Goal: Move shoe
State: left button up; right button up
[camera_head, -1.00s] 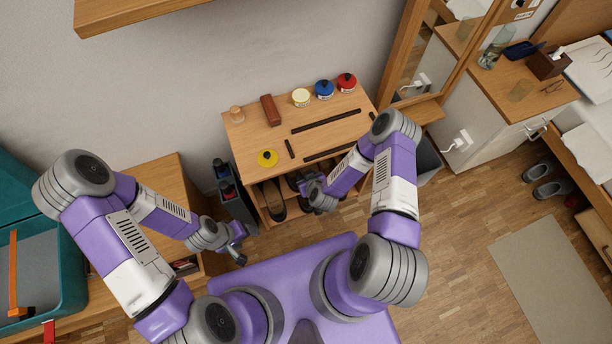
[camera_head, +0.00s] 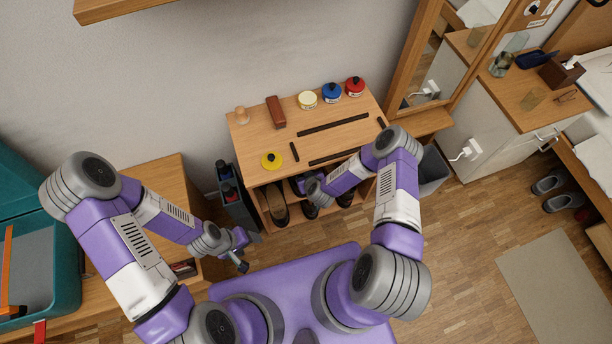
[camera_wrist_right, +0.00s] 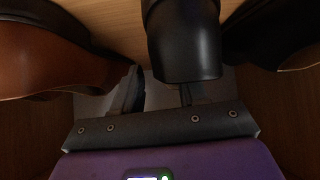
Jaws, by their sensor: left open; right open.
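Several shoes stand inside the open front of the small wooden cabinet (camera_head: 243,148). One dark shoe (camera_head: 278,211) shows at the left of its opening, with more dark shoes farther right. In the right wrist view a black shoe (camera_wrist_right: 183,42) is close ahead, with a brown shoe (camera_wrist_right: 48,58) on the left and another dark shoe (camera_wrist_right: 270,32) on the right. My right gripper (camera_wrist_right: 157,92) is open at the black shoe's near end, which covers part of one finger. I cannot tell whether they touch. My left gripper (camera_head: 242,262) is open and empty, left of the cabinet.
Jars and a brown block (camera_head: 275,111) stand on the cabinet top. A dark narrow bin (camera_head: 236,202) is at its left and a grey bin (camera_head: 433,168) at its right. A mirror (camera_head: 430,75) stands behind right. The floor (camera_head: 455,220) at the right is partly clear.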

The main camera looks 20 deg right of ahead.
grip_shut()
jog(key=shift+s+d, duration=0.35)
jog(key=shift+d, duration=0.25)
grip_release()
